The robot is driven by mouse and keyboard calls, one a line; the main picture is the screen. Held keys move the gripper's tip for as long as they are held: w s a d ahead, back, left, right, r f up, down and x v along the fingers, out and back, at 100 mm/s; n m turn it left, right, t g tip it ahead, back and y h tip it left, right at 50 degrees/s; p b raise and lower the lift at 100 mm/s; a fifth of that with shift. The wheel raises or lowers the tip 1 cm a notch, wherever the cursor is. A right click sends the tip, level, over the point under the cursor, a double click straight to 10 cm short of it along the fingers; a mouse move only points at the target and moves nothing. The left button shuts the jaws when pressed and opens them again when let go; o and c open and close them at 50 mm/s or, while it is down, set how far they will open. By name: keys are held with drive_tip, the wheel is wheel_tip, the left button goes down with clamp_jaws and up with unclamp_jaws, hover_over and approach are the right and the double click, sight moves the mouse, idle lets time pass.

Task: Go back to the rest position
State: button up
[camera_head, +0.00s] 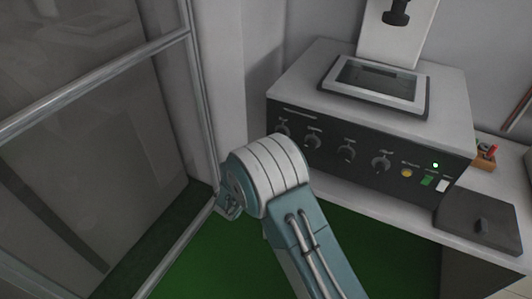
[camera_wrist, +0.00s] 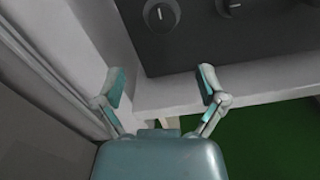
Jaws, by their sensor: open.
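My gripper (camera_wrist: 160,84) shows in the wrist view with its two fingers spread apart and nothing between them. It is in front of the lower front of a dark machine (camera_wrist: 200,38) and the edge of a pale bench (camera_wrist: 165,92). In the head view my arm reaches up from the bottom to a white banded joint, and most of my gripper is hidden behind that joint. A small part of my gripper (camera_head: 229,207) shows at the joint's left.
The machine (camera_head: 375,110), with several knobs and buttons, stands on the bench (camera_head: 375,208) at the right. A glass panel with a metal frame (camera_head: 100,72) is close on the left, beside a pale pillar (camera_head: 220,75). The green floor (camera_head: 385,255) below is clear. A dark flat box (camera_head: 478,218) lies on the bench.

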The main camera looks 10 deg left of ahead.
idle(0.4)
drive_tip(key=s+d+r+m+g+h, duration=0.1)
drive_tip(key=s+d+r+m+g, duration=0.35)
drive_tip(key=d, duration=0.35)
drive_tip(key=s+d+r+m+g+h, duration=0.2)
drive_tip(key=s+d+r+m+g, duration=0.1)
drive_tip(key=d+r+m, duration=0.4)
drive_tip(key=s+d+r+m+g+h, duration=0.1)
drive_tip(key=s+d+r+m+g, duration=0.3)
drive_tip(key=d, duration=0.4)
drive_tip(key=s+r+m+y, duration=0.2)
drive_tip(key=s+m+y, duration=0.3)
drive_tip(key=s, duration=0.6)
drive_tip(key=s+d+r+m+y, duration=0.1)
drive_tip(key=s+r+m+y, duration=0.2)
drive_tip(key=s+m, duration=0.6)
drive_tip(key=shift+s+d+r+y, duration=0.15)
drive_tip(key=shift+s+d+y, duration=0.1)
drive_tip(key=shift+s+y, duration=0.85)
drive_tip(key=shift+w, duration=0.1)
